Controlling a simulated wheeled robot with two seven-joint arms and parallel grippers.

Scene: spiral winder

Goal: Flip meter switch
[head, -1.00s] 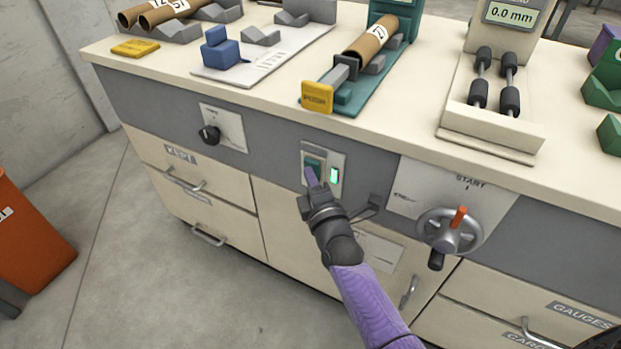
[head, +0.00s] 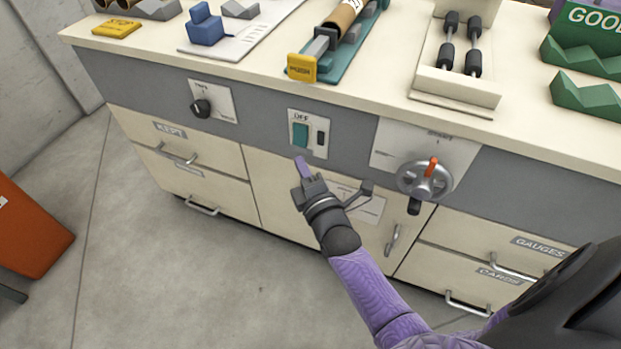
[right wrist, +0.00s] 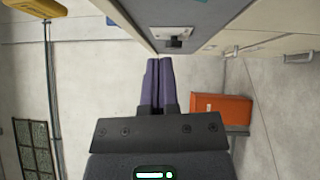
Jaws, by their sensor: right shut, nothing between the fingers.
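The switch (head: 301,134) is a teal-green rocker on a white plate (head: 322,151) on the grey front panel of the bench. The word OFF shows above it. The indicator (head: 320,138) beside it is dark. My right gripper (head: 302,166) is shut and empty, just below the switch plate and apart from the rocker. In the right wrist view its two purple fingers (right wrist: 159,64) lie together with nothing between them. The switch does not show clearly in that view. My left gripper is not in view.
A black knob (head: 201,107) is left of the switch, and a handwheel (head: 424,180) with an orange grip is to the right. Drawers with handles (head: 203,206) are below. An orange bin (head: 32,232) stands on the floor at left. The floor before the bench is clear.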

